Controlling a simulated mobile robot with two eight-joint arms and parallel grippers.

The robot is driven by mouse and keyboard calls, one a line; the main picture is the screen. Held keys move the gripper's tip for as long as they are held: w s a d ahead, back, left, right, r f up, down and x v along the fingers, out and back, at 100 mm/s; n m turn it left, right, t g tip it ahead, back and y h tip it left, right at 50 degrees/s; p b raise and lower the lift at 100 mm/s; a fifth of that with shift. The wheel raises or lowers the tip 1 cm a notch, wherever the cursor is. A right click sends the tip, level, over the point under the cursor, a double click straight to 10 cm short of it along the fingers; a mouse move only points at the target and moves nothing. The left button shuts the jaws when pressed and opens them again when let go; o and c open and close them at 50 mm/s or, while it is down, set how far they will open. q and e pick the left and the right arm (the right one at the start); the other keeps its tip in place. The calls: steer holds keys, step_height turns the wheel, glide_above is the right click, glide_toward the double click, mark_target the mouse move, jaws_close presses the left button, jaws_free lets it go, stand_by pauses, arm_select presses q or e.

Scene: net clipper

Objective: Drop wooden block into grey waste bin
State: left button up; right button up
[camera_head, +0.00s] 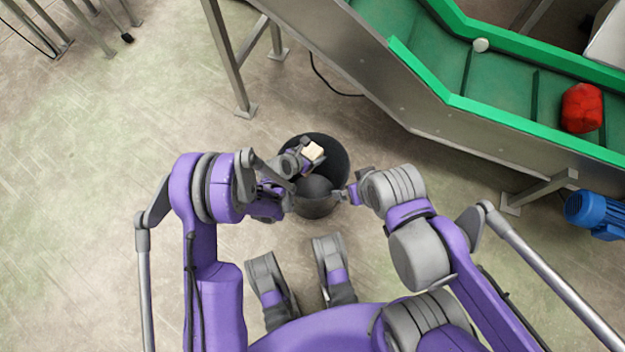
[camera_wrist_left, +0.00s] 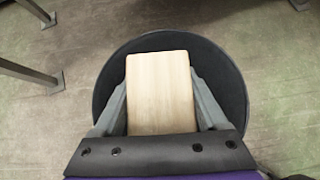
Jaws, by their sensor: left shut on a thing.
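A pale wooden block (camera_head: 314,151) is held between the fingers of my left gripper (camera_head: 308,149). The wrist view shows the block (camera_wrist_left: 161,92) clamped between both fingers, over the round dark opening of the grey waste bin (camera_wrist_left: 226,75). In the head view the bin (camera_head: 337,157) stands on the floor in front of me, partly hidden by my left gripper. My right gripper (camera_head: 347,194) is beside the bin's near right side, small and partly hidden; its jaws cannot be made out.
A blue motor (camera_head: 594,213) is at the right.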

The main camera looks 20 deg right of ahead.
arm_select(q)
steer(key=shift+f, duration=0.3)
steer(key=o, duration=1.4)
steer(key=shift+o, duration=0.2)
steer(key=p+v, duration=0.2)
steer(key=v, duration=0.9)
